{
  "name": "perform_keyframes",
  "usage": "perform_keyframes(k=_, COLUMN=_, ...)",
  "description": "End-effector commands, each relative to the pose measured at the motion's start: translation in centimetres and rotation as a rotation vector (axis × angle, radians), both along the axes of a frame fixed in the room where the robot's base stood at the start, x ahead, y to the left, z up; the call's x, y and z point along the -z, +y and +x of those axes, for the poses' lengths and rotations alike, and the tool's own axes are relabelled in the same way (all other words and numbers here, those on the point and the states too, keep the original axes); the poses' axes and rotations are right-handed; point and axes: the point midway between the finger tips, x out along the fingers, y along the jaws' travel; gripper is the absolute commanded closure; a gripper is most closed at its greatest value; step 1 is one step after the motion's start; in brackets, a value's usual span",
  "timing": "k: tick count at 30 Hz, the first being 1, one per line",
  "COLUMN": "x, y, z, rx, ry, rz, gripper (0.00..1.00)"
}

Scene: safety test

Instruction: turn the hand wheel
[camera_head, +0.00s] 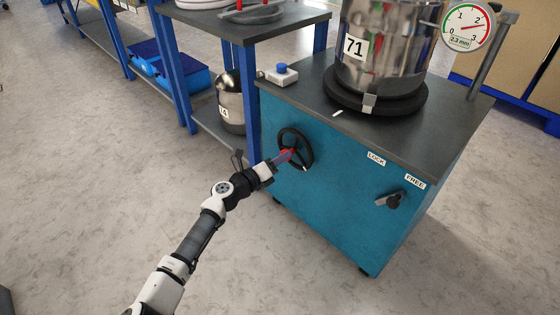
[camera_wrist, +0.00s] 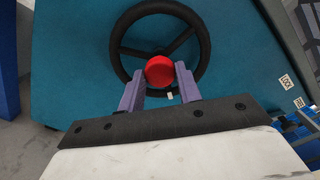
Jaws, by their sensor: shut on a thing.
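The black hand wheel (camera_head: 295,148) is on the left part of the teal cabinet's (camera_head: 330,205) front face. In the wrist view the wheel (camera_wrist: 119,31) shows its round rim, spokes and a red knob (camera_wrist: 160,70) at the lower part of the rim. My gripper (camera_head: 284,157) reaches the wheel from the lower left. In the wrist view its two purple fingers (camera_wrist: 160,80) are on either side of the red knob and shut on it. The fingers hide part of the lower rim.
A black lever (camera_head: 390,200) sits between LOCK (camera_head: 376,159) and FREE (camera_head: 415,181) labels, nearer FREE. On the cabinet top stand a steel pot (camera_head: 385,50) marked 71, a dial gauge (camera_head: 468,26) and a blue button (camera_head: 282,70). A blue-framed shelf (camera_head: 172,65) stands close on the left.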

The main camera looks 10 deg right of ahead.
Motion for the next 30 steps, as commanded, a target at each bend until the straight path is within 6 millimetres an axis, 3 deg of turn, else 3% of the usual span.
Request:
perform_keyframes(k=5, x=-0.1, y=0.0, z=0.1, rx=-0.001, ry=0.000, rz=-0.001, gripper=1.00)
perform_keyframes(k=6, x=-0.1, y=0.0, z=0.1, rx=-0.001, ry=0.000, rz=-0.001, gripper=0.62)
perform_keyframes(k=10, x=-0.1, y=0.0, z=0.0, rx=-0.001, ry=0.000, rz=-0.001, gripper=0.45)
perform_keyframes(k=22, x=-0.9, y=0.0, z=0.0, rx=0.001, ry=-0.001, rz=0.000, gripper=0.44)
perform_keyframes(k=26, x=-3.2, y=0.0, z=0.0, rx=0.000, ry=-0.002, rz=0.002, gripper=0.44)
perform_keyframes(k=30, x=-6.8, y=-0.1, z=0.0, rx=0.003, ry=-0.005, rz=0.003, gripper=0.44)
